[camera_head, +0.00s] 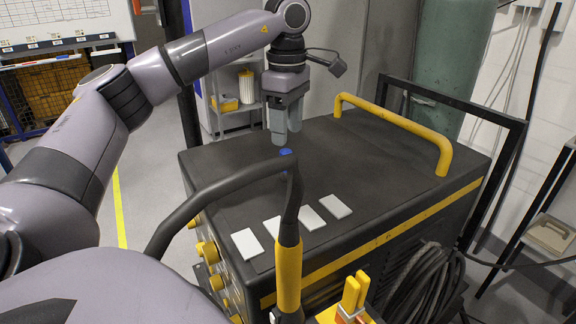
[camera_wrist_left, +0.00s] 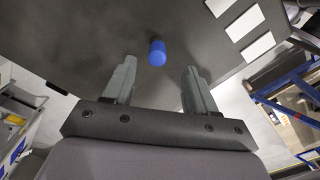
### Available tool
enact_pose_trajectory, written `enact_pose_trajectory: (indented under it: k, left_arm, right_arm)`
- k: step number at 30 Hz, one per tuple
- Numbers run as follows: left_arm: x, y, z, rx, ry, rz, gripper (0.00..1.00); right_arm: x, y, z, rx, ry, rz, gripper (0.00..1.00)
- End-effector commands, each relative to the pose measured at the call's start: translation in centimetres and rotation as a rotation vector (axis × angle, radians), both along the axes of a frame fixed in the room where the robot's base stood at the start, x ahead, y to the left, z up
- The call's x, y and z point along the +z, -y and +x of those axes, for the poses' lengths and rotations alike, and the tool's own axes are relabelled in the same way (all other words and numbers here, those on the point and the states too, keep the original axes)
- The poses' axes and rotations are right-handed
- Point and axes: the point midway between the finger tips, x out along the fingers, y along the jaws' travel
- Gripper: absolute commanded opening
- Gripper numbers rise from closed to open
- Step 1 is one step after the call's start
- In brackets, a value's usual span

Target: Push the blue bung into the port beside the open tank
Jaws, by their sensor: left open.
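The blue bung (camera_head: 286,152) is a small blue cylinder on the dark top of a large box-shaped machine (camera_head: 350,150). In the head view its lower part is hidden behind a black curved handle. My left gripper (camera_head: 286,140) points down just above and behind it, open and empty. In the left wrist view the bung (camera_wrist_left: 157,53) shows beyond the gap between the two grey fingers of my left gripper (camera_wrist_left: 159,66), apart from both. I cannot make out the port or an open tank.
Several white flat plates (camera_head: 246,243) lie on the machine top near its front edge. The black handle with a yellow grip (camera_head: 289,276) arches over the near side. A yellow rail (camera_head: 400,125) stands at the far right. Coiled black cable (camera_head: 425,287) hangs on the side.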

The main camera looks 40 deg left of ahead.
Motion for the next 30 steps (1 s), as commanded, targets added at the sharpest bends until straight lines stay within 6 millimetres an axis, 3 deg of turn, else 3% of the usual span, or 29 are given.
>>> enact_pose_trajectory:
  k: [12,21,27,30]
  left_arm:
    - [-5.5,-0.7,0.1,-0.003,-0.002,0.001,0.57]
    - [-6.1,-0.6,0.1,-0.003,0.001,0.0,0.57]
    - [-6.1,-0.6,0.1,-0.003,0.0,0.0,0.0]
    - [-6.0,-0.6,0.1,-0.003,0.001,0.0,0.0]
  right_arm:
    - [0.5,0.0,0.1,-0.001,0.002,0.0,0.61]
    - [0.5,0.1,0.1,0.0,0.003,-0.001,0.61]
    - [0.5,0.1,0.1,0.0,0.003,-0.001,0.61]
    - [0.5,0.1,0.1,0.0,0.003,-0.001,0.61]
